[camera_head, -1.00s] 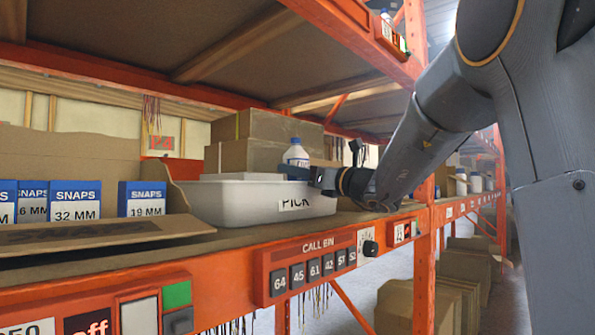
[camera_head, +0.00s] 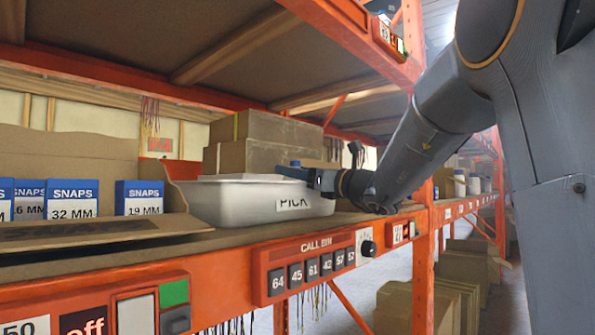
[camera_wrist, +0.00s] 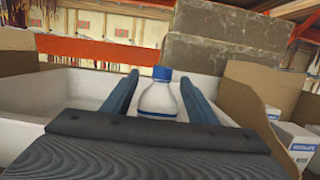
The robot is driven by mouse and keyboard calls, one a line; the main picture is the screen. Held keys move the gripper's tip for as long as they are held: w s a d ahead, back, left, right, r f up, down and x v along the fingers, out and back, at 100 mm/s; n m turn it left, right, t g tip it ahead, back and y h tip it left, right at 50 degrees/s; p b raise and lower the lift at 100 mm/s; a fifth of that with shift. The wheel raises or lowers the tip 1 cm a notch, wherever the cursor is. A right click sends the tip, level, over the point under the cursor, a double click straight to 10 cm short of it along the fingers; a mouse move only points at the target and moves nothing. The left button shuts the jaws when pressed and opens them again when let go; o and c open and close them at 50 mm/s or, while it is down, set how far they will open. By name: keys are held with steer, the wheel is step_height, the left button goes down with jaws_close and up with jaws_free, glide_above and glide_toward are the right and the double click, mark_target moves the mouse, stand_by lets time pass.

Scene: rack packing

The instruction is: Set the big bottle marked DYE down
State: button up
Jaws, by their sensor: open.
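A white bottle with a blue cap (camera_wrist: 162,73) and a blue band stands upright inside the white tote marked PICK (camera_head: 235,205). Its lettering cannot be read in the wrist view. In the head view only the cap (camera_head: 295,163) shows above my fingers; the tote wall hides the body. My gripper (camera_wrist: 160,82) is open, with one blue finger on each side of the bottle. In the head view my gripper (camera_head: 293,173) is at the tote's right end, at rim height. Whether the fingers touch the bottle cannot be told.
Brown cartons (camera_head: 265,130) are stacked behind the tote. Blue and white SNAPS boxes (camera_head: 73,200) stand in an open cardboard box (camera_head: 95,228) to its left. The orange shelf beam (camera_head: 225,267) runs in front, and another shelf lies overhead.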

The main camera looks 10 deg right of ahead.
steer(key=shift+w+a+p, duration=0.1)
steer(key=shift+a+p, duration=0.05)
steer(key=shift+p, duration=0.2)
steer(key=b+v, duration=0.1)
steer(key=v, duration=0.7)
steer(key=b+v, duration=0.1)
steer(key=v, duration=0.3)
steer(key=shift+r+b, duration=0.35)
